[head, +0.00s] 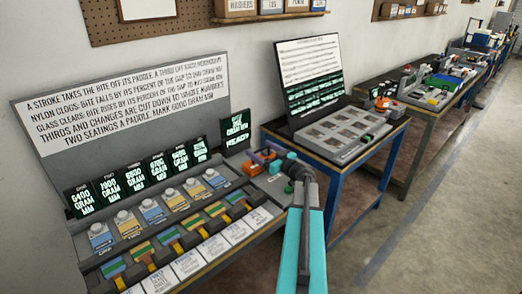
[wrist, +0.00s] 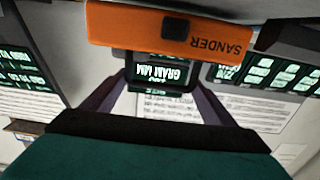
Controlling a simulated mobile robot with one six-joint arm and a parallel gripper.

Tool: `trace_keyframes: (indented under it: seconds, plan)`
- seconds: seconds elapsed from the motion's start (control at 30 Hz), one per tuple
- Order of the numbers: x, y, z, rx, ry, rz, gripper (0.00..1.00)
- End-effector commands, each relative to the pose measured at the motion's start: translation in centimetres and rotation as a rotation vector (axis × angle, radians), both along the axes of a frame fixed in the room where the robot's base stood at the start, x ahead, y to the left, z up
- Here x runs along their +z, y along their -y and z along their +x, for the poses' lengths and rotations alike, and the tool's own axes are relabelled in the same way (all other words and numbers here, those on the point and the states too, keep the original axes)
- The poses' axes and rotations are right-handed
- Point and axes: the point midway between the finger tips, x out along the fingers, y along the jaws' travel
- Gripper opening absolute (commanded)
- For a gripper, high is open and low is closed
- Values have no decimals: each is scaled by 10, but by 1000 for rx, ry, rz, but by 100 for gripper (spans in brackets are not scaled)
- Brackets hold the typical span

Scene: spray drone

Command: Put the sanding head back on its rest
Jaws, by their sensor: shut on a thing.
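The sanding head is an orange block marked SANDER (wrist: 168,27), across the top of the wrist view with its lettering upside down. My gripper (wrist: 160,70) is shut on it, with a dark finger at each side running up to the block. In the head view the orange sanding head (head: 262,156) shows small beside my gripper (head: 272,155), at the right end of the near bench. My arm hides part of that spot. I cannot make out the rest for the head, or whether the head touches anything below.
A small display (head: 235,130) stands just behind my gripper. To the left are a row of displays (head: 130,178), dials and paddles with white cards, under a large text board (head: 120,100). A blue-framed bench (head: 345,205) with a tray panel stands right. The floor (head: 440,220) is clear.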

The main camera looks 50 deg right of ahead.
Motion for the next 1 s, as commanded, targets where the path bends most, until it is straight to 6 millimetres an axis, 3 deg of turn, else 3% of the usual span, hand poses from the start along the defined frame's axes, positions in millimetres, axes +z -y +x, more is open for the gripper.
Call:
trace_keyframes:
  seconds: [0.47,0.5,0.57,0.6,1.0]
  plan:
    - [-9,0,0,0,-1,4,18]
    - [-11,0,0,0,-4,4,84]
    - [-12,-1,0,0,-5,5,94]
    - [-12,-1,-1,0,-6,6,98]
    - [-12,-1,-1,0,-7,8,98]
